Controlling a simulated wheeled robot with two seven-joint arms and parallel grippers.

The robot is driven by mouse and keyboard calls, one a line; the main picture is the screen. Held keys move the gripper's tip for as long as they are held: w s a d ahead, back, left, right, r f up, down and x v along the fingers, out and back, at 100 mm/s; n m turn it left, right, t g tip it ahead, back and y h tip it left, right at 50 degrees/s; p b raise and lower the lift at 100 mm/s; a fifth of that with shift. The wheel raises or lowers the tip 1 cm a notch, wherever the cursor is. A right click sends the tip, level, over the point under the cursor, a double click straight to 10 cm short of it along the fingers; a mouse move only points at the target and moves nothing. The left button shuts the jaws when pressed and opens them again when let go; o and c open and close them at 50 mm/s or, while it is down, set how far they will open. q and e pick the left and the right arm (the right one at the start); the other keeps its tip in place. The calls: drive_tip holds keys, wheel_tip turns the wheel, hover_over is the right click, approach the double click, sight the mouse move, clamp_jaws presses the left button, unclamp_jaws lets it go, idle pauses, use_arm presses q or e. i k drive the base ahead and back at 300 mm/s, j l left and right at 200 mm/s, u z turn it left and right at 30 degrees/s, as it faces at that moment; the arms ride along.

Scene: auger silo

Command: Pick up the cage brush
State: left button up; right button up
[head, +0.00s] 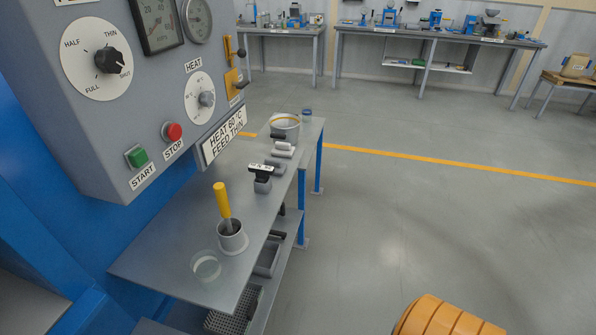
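I cannot say for sure which thing is the cage brush. A tool with a yellow handle (222,200) stands nearly upright in a grey cup (232,240) near the front of the grey bench (160,260); its lower end is hidden in the cup. A dark handle (277,235) shows at the lower shelf's right side, partly hidden by the bench top. Neither of my grippers is in view.
A clear round dish (206,265) lies near the bench's front edge. A grey control panel (140,100) overhangs the bench's left. Floor to the right is open.

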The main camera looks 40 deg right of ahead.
sight(219, 189)
drive_tip(key=z, duration=0.8)
drive_tip(key=u, duration=1.45)
drive_tip(key=z, duration=1.45)
